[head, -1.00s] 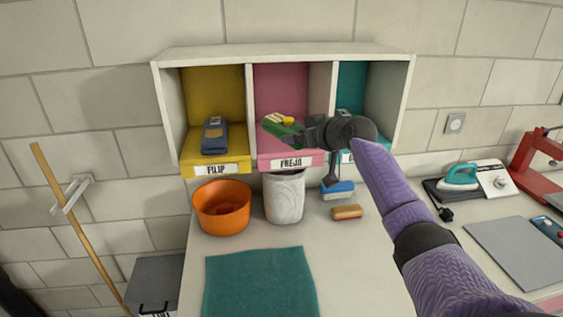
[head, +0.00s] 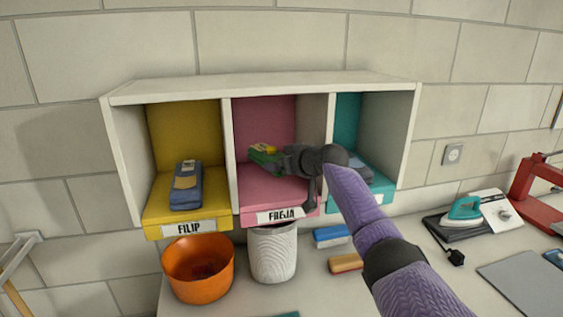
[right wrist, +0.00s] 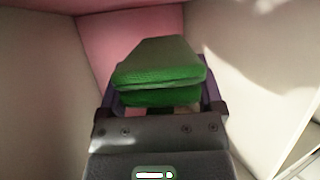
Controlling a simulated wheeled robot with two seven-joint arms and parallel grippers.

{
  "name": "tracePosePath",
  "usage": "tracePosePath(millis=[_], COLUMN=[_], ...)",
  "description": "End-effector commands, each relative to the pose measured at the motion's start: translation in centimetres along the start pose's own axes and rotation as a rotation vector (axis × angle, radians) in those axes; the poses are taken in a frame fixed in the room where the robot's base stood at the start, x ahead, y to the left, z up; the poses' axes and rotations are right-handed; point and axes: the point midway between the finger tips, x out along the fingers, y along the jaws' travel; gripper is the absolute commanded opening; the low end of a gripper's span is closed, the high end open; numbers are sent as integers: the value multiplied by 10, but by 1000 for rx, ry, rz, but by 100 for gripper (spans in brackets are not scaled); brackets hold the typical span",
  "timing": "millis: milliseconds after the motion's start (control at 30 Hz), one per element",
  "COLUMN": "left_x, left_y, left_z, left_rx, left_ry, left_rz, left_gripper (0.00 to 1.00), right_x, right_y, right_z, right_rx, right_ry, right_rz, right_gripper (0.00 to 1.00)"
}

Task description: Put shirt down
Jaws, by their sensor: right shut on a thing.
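The folded green shirt (head: 264,158) with a yellow patch is inside the middle pink compartment (head: 258,190), labelled FREJA. My right gripper (head: 290,160) reaches in from the right and is shut on the shirt's near end. In the right wrist view the folded green shirt (right wrist: 160,75) sits between the fingers, with the pink back wall behind it. The shirt appears level, and bare pink floor shows in front of it. I cannot tell whether its underside touches the floor. My left gripper is not in view.
The left yellow compartment (head: 160,212), labelled FILIP, holds a folded blue garment (head: 186,190). The right teal compartment (head: 378,195) is partly behind my arm. White dividers (head: 228,165) flank the pink bay. An orange bowl (head: 195,285) and a white basket (head: 272,255) stand below.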

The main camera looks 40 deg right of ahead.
Motion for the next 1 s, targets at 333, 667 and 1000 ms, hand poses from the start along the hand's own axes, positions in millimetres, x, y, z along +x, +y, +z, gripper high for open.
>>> tracePosePath(millis=[333,667,1000], left_x=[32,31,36], left_y=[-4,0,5], left_z=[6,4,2], left_rx=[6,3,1], left_ry=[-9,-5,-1], left_rz=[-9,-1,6], left_gripper=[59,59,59], right_x=[13,13,16], right_y=[0,0,0], right_z=[32,32,39], right_rx=[0,0,0], right_ry=[1,1,0], right_rz=[1,1,0], right_gripper=[11,11,11])
